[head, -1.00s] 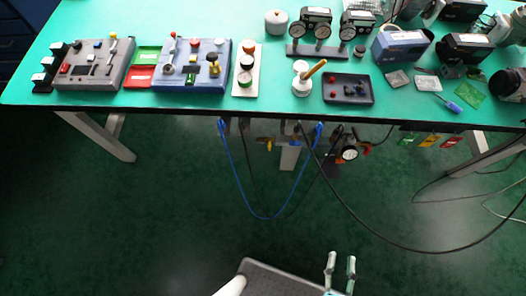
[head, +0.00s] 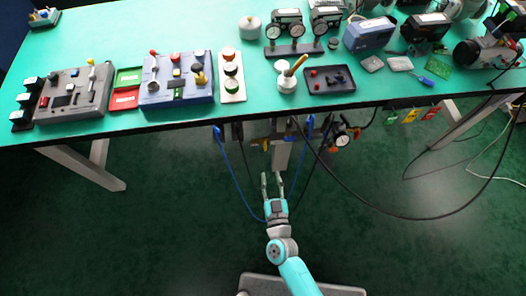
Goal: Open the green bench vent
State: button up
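My gripper (head: 271,178) points up toward the underside of the green bench (head: 200,25), below its front edge. Its two fingers are apart with nothing between them. I cannot pick out with certainty which part is the green bench vent. Small fittings with a round gauge (head: 342,139) hang under the bench, a little above and right of my gripper. A green round knob (head: 232,86) is on a white strip on top.
Blue hoses (head: 236,165) and a long black cable (head: 400,216) loop below the bench near my gripper. A grey control box (head: 75,93) and a blue control box (head: 178,80) stand on the bench. The floor at the left is clear.

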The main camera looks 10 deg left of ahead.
aim_at(265, 147)
jog(key=x, duration=1.1)
jog(key=shift+s+a, duration=0.1)
grip_shut()
